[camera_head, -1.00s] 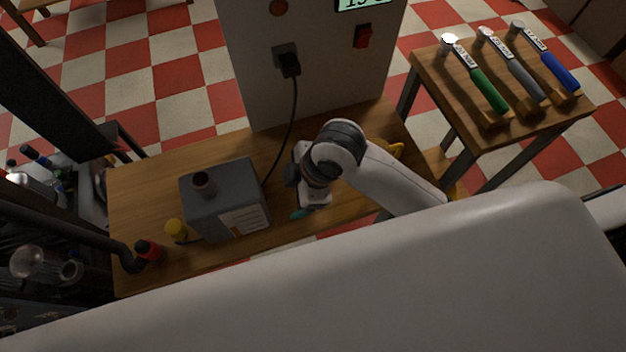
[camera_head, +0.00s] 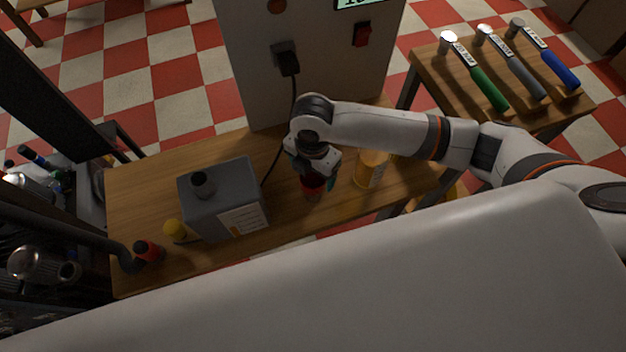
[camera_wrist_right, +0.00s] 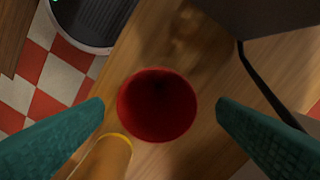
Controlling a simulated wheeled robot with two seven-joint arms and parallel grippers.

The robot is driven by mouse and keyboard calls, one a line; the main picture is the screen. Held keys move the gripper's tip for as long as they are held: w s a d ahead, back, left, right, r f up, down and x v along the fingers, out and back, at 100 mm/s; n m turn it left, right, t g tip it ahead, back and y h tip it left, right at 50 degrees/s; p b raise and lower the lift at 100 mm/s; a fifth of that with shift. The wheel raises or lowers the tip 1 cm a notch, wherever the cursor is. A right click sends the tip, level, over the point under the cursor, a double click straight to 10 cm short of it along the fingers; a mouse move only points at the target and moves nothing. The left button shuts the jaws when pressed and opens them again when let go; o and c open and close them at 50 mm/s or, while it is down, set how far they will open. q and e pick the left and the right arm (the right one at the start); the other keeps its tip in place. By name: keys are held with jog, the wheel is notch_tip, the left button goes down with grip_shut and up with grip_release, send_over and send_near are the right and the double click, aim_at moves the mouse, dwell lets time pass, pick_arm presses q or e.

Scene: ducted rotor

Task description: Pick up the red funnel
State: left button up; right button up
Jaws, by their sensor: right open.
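The red funnel (camera_head: 313,187) stands on the wooden bench below my right gripper, which covers part of it in the head view. In the right wrist view the round red mouth of the funnel (camera_wrist_right: 157,105) lies between the two teal fingertips, with a gap on each side. My right gripper (camera_wrist_right: 160,115) is open and points down over the funnel. In the head view my right gripper (camera_head: 316,178) comes in from the right. My left gripper is not in view.
On the bench (camera_head: 290,228) a grey can (camera_head: 222,203) stands left of the funnel. An orange-yellow container (camera_head: 371,168) stands close on its right. A black cable (camera_head: 275,165) runs behind. Several hammers (camera_head: 483,83) lie on a side table (camera_head: 440,75).

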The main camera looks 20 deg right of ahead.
jog(key=shift+s+f, duration=0.1)
jog(key=shift+f, duration=2.7)
jog(key=c, duration=1.1)
